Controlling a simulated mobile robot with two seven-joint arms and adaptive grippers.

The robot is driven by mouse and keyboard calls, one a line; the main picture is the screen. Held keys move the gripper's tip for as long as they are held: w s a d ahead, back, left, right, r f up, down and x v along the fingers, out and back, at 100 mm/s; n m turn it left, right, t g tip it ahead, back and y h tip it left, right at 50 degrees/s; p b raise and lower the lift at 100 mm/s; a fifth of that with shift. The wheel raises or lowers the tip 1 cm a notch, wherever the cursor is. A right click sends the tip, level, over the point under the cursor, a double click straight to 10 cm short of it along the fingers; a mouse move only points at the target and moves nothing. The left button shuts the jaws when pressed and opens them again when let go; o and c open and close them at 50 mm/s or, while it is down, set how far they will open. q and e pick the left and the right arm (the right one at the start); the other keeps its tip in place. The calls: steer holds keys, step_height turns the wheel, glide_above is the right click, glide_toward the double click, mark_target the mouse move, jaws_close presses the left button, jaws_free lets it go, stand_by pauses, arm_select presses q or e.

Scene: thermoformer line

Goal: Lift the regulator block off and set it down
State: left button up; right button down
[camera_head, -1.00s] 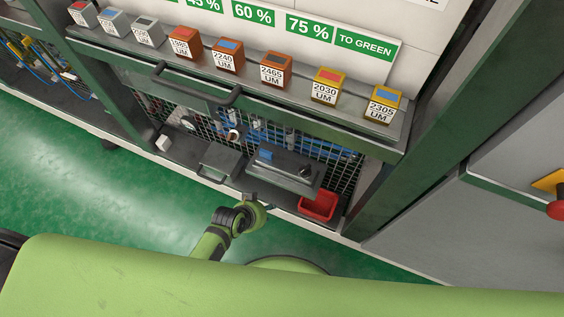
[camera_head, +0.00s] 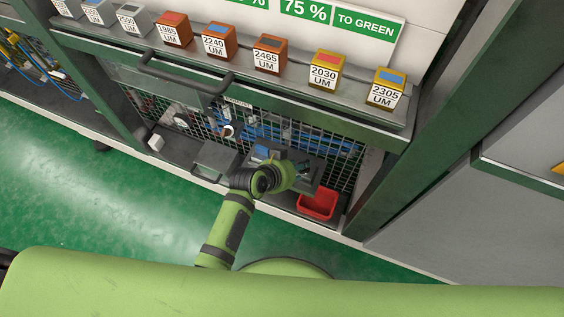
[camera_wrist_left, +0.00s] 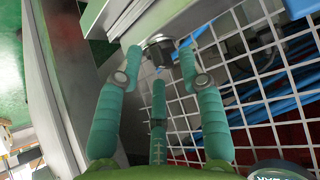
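No part is clearly marked as the regulator block. A dark, flat-topped unit (camera_head: 314,184) with a blue patch sits low in the bay in the head view, partly hidden by my arm. My left gripper (camera_head: 303,168) is over its right part, fingers hardly visible there. In the left wrist view, my left gripper (camera_wrist_left: 160,60) has its green fingers spread. The outer fingertips lie either side of a dark metal fitting (camera_wrist_left: 158,48) below a pale grey body (camera_wrist_left: 172,18); I cannot tell whether they touch it. My right gripper is not in view.
A red bin (camera_head: 317,205) stands right of the unit, and a grey box (camera_head: 213,160) stands left of it. Wire mesh (camera_wrist_left: 262,95) with blue hoses behind it is close to the fingers. Labelled blocks (camera_head: 270,55) line the shelf above. A green post (camera_head: 440,120) rises at right.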

arm_select(q)
jaws_close()
steer(key=shift+w, duration=0.1)
steer(key=shift+r, duration=0.1)
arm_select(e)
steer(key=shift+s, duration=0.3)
arm_select(q)
steer(key=shift+r, duration=0.1)
